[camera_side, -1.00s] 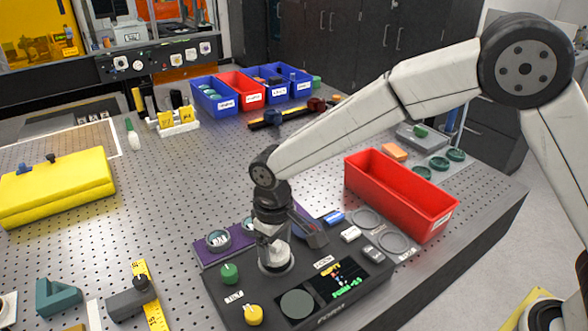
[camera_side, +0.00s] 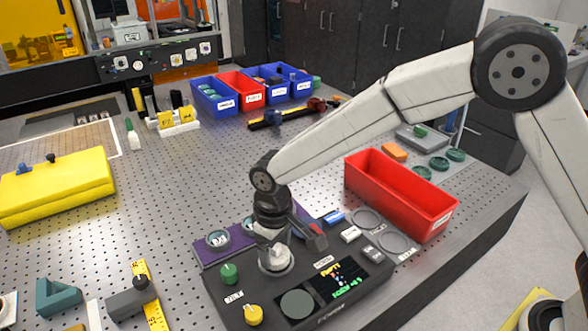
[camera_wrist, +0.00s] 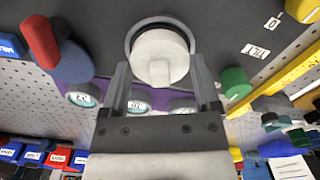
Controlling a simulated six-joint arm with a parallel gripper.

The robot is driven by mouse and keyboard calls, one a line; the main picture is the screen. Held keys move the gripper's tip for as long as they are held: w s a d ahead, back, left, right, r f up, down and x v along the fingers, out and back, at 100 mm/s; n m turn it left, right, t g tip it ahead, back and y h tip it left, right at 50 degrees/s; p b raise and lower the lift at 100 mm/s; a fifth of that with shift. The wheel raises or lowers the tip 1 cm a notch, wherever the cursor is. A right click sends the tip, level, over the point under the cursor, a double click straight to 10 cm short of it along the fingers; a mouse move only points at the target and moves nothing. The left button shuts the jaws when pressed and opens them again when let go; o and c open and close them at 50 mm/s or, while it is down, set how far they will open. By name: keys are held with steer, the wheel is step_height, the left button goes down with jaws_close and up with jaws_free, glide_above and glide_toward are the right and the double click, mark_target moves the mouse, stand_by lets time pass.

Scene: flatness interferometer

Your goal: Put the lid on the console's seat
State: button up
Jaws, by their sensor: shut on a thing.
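The console (camera_side: 240,300) is a dark panel at the bottom middle of the side view, with a green knob, a yellow knob, a round grey pad and a lit screen. My gripper (camera_side: 274,245) points down over its back left part. It is shut on the lid, a pale round piece (camera_wrist: 160,57) that shows between the fingers (camera_wrist: 163,80) in the wrist view. A dark rim curves around the far side of the pale piece. The lid is at or just above the console top; I cannot tell if it touches. The seat beneath is hidden.
A purple strip (camera_side: 208,254) with round glass-like discs (camera_side: 217,238) lies behind the console. A yellow case (camera_side: 55,187) is far left.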

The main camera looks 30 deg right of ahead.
mark_target(275, 247)
steer(key=shift+f, duration=0.4)
steer(key=o, duration=1.1)
steer(key=shift+r, duration=0.1)
steer(key=shift+r, duration=3.85)
